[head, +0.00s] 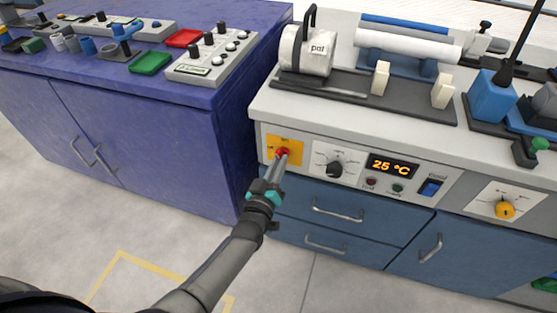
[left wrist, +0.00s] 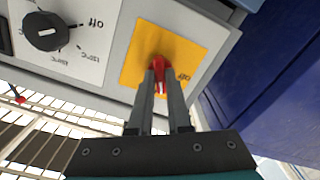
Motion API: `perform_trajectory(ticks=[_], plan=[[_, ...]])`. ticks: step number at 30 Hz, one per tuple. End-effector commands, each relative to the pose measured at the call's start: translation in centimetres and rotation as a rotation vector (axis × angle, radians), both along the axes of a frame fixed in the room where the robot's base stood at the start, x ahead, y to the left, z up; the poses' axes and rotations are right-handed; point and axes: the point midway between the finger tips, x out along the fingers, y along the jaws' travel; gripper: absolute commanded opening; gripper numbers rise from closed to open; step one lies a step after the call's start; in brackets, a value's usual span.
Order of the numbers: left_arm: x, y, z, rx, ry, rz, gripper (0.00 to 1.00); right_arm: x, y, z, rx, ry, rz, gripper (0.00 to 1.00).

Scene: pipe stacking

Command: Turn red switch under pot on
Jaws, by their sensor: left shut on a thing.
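The red switch (head: 282,153) sits on a yellow plate (head: 295,143) on the front panel of the white-topped bench, below the pot (head: 306,50) marked "pat". My left gripper (head: 282,160) is at the panel with its fingers on the switch. In the left wrist view the two fingers (left wrist: 160,85) are closed on the red switch (left wrist: 157,68), one on each side. The word "off" shows on the yellow plate (left wrist: 190,45) beside it. The fingers partly cover the switch, so its exact angle is hard to tell. My right gripper is not in view.
A black knob (head: 335,169), a "25 °C" display (head: 392,166) and a blue rocker switch (head: 431,188) lie to the right on the panel. Drawers (head: 335,212) are below. A blue cabinet (head: 160,140) with trays stands to the left. The floor in front is clear.

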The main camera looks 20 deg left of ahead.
Motion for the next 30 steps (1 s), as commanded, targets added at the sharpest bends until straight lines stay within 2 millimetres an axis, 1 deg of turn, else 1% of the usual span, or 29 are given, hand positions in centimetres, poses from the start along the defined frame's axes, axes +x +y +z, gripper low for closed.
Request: perform_trajectory(ticks=[6, 15, 22, 30], plan=[[0.0, 0.0, 0.1, 0.196, -0.005, 0.000, 0.00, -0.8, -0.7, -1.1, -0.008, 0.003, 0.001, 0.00], [0.0, 0.0, 0.0, 0.399, -0.012, 0.000, 0.00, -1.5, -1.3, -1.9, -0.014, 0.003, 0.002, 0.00], [0.0, 0.0, -0.1, 0.484, -0.016, 0.000, 0.00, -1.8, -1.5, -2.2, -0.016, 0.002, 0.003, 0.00], [0.0, 0.0, -0.1, 0.515, -0.017, 0.000, 0.00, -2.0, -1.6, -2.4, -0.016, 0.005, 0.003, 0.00]])
